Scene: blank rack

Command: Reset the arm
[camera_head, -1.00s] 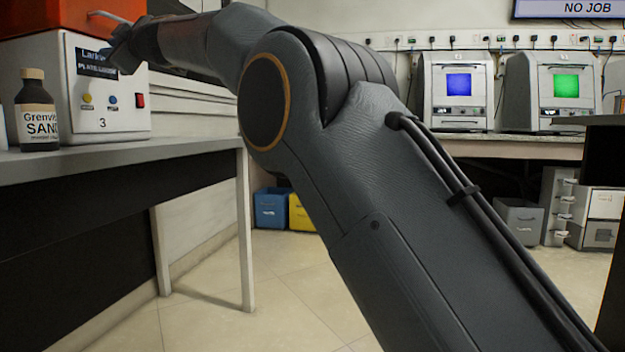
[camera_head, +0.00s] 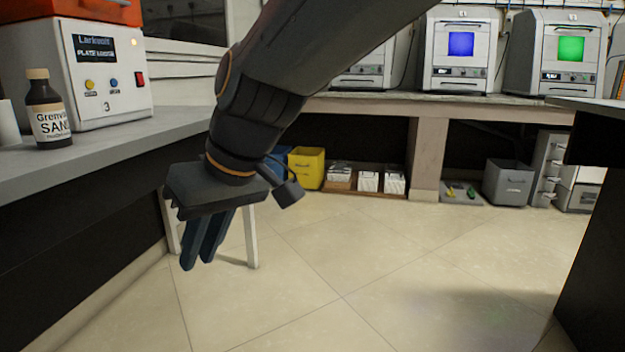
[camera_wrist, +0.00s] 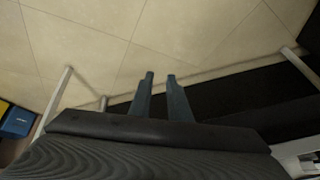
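My gripper (camera_head: 199,258) hangs from my arm left of centre in the head view, with its fingers pointing down over the floor beside the left bench. In the wrist view its two blue-grey fingers (camera_wrist: 160,77) stand a small gap apart with nothing between them. It is open and empty, clear of the bench and of the things on it.
On the left bench (camera_head: 125,143) stand a brown bottle (camera_head: 46,115) and a white machine (camera_head: 110,75) marked 3. A yellow bin (camera_head: 308,168) and a grey bin (camera_head: 507,182) are under the back bench. A dark counter (camera_head: 590,230) is at right. The middle floor is clear.

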